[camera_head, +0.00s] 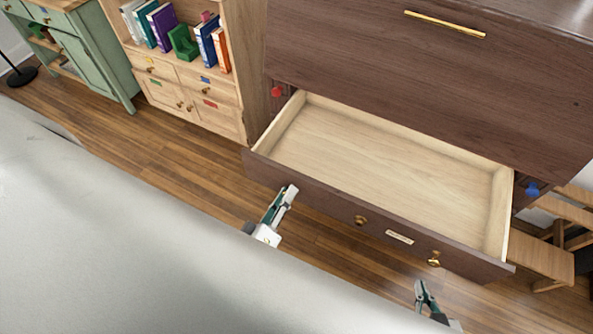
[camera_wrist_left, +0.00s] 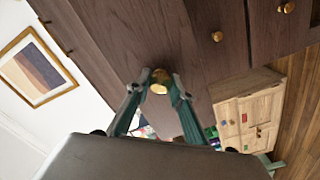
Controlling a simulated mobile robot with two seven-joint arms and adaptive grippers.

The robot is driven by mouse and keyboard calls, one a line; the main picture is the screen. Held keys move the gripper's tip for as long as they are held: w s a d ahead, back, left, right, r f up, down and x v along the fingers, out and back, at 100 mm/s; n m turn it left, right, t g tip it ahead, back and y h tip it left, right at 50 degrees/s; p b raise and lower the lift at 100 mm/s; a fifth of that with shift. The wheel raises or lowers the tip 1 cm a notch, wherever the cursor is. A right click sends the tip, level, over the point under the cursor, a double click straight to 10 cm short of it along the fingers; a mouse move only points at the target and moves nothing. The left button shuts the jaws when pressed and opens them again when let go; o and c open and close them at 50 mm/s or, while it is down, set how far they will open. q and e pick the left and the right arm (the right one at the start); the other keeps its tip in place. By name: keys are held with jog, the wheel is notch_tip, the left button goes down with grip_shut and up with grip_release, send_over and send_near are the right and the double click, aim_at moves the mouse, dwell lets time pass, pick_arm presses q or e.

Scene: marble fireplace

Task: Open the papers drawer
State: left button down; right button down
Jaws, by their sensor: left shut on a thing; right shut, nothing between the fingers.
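The dark wood drawer (camera_head: 400,170) is pulled well out of the cabinet. Its pale inside is empty. Its front carries brass knobs (camera_head: 361,220) and a small pale label (camera_head: 399,237) whose writing is too small to read. My left gripper (camera_head: 290,193) is at the left part of the drawer front. In the left wrist view its fingers (camera_wrist_left: 160,84) are shut on a brass knob (camera_wrist_left: 158,88), with two further knobs (camera_wrist_left: 217,36) up to the right. My right gripper (camera_head: 421,290) is shut and empty, in front of the drawer's right part and apart from it.
The dark cabinet (camera_head: 440,80) has a long brass handle (camera_head: 445,23) above the drawer. A pale wood bookcase (camera_head: 195,90) and a green cabinet (camera_head: 85,55) stand to the left. Wooden steps or a chair (camera_head: 545,258) are at the right. The wood floor (camera_head: 150,150) between is clear.

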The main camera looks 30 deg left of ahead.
pick_arm(q)
jog(key=shift+s, duration=1.8)
jog(key=c, duration=1.8)
grip_release()
jog(key=shift+o, duration=0.2)
jog(key=s, duration=1.2)
jog(key=shift+a, duration=0.25)
